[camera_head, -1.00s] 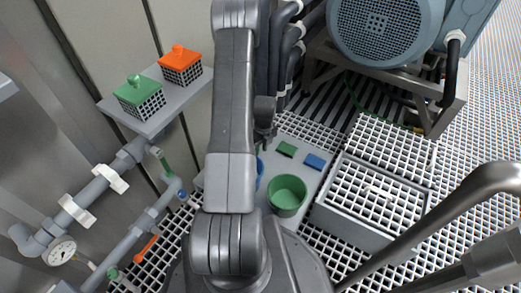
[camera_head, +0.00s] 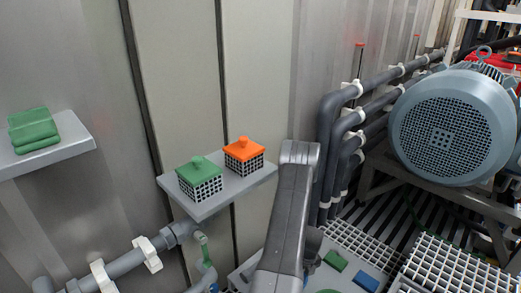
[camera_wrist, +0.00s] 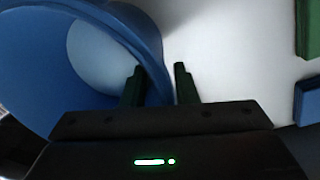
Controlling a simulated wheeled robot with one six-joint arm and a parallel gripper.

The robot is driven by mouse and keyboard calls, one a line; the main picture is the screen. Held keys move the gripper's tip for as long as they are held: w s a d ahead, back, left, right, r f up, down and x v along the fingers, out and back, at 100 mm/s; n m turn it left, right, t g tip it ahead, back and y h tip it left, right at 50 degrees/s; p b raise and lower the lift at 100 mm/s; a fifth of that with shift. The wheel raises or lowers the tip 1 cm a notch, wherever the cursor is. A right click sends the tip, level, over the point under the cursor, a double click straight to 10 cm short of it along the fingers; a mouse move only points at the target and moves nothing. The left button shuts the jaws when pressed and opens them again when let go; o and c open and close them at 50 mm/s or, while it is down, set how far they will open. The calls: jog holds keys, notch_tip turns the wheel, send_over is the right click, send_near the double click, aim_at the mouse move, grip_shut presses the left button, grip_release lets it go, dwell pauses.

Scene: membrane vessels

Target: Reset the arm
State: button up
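My gripper (camera_wrist: 160,84) shows in the wrist view with its two dark fingers apart. The rim of a blue round container (camera_wrist: 35,70) passes between the fingers, nearer the left one, with a gap to the right finger. I cannot tell whether the left finger touches it. The container's inside is pale blue. In the head view my arm reaches up from the bottom middle, and my gripper is hidden behind it.
A shelf (camera_head: 196,211) holds a green-lidded basket (camera_head: 200,182) and an orange-lidded basket (camera_head: 244,158). Green folded cloths (camera_head: 33,128) lie on a left shelf. A green pad (camera_head: 335,260) and a blue pad (camera_head: 366,281) lie right of my arm. A motor (camera_head: 455,125) and pipes (camera_head: 330,150) stand behind.

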jog(key=shift+r+p, duration=1.05)
jog(key=shift+r, duration=0.95)
jog(key=shift+f, duration=0.15)
